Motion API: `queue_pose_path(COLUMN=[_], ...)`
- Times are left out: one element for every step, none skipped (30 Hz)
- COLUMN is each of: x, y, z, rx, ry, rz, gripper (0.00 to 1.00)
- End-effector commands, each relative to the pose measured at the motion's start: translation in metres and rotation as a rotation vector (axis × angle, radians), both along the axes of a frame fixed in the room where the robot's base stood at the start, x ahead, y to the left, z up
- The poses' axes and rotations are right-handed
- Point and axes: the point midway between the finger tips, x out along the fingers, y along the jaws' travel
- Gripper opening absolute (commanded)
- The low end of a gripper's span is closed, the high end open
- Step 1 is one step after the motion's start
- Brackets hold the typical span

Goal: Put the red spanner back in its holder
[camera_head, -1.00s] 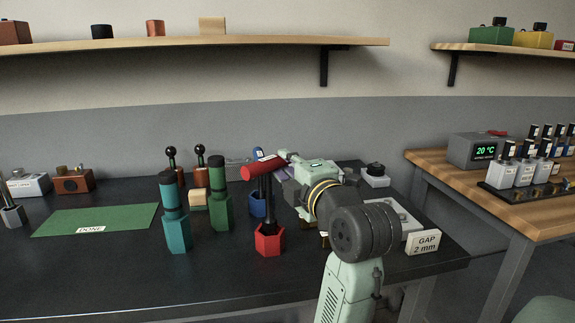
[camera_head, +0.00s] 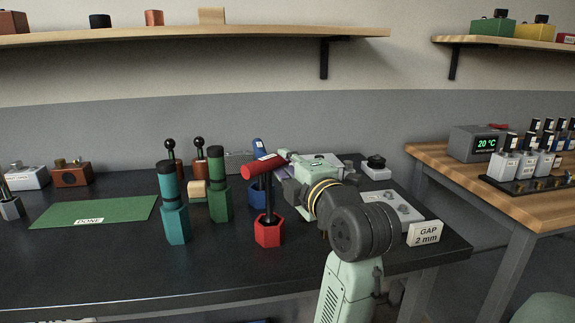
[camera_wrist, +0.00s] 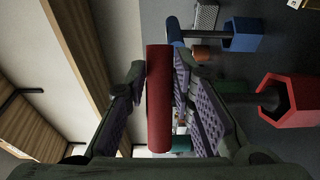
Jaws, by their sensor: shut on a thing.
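The red spanner has a thick red crossbar handle (camera_head: 263,166) and a dark upright shaft. My gripper (camera_wrist: 160,95) is shut on the red handle, with one finger pad on each side in the wrist view. The red six-sided holder (camera_head: 268,232) stands on the dark bench below the handle; it also shows at the right of the wrist view (camera_wrist: 295,101). The shaft is roughly upright, and its lower end meets the holder's open mouth. I cannot tell how deep it reaches inside.
A blue holder (camera_head: 257,205) with its tool stands just behind. Green (camera_head: 220,205) and teal (camera_head: 176,224) holders with tools stand to the left. A grey fixture (camera_head: 390,207) and a GAP sign (camera_head: 424,233) are to the right. The bench front is clear.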

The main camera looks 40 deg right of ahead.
Motion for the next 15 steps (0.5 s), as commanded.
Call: queue_pose_path(x=[0.0,0.0,0.0,0.0,0.0,0.0,0.0,0.0,0.0,0.0,0.0,0.0,0.0,0.0,0.0], y=[0.0,0.0,0.0,0.0,0.0,0.0,0.0,0.0,0.0,0.0,0.0,0.0,0.0,0.0,0.0], z=[-0.003,-0.004,-0.005,-0.006,-0.007,-0.008,-0.009,-0.01,-0.011,-0.012,-0.013,-0.014,-0.015,-0.016,-0.017], rx=[-0.001,-0.001,-0.001,-0.001,-0.001,-0.001,-0.001,-0.001,-0.001,-0.001,-0.001,-0.001,-0.001,-0.001,-0.001], ry=[-0.002,-0.002,-0.002,-0.002,-0.002,-0.002,-0.002,-0.002,-0.002,-0.002,-0.002,-0.002,-0.002,-0.002,-0.002], rz=[0.0,0.0,0.0,0.0,0.0,0.0,0.0,0.0,0.0,0.0,0.0,0.0,0.0,0.0,0.0], gripper=[0.0,0.0,0.0,0.0,0.0,0.0,0.0,0.0,0.0,0.0,0.0,0.0,0.0,0.0,0.0])
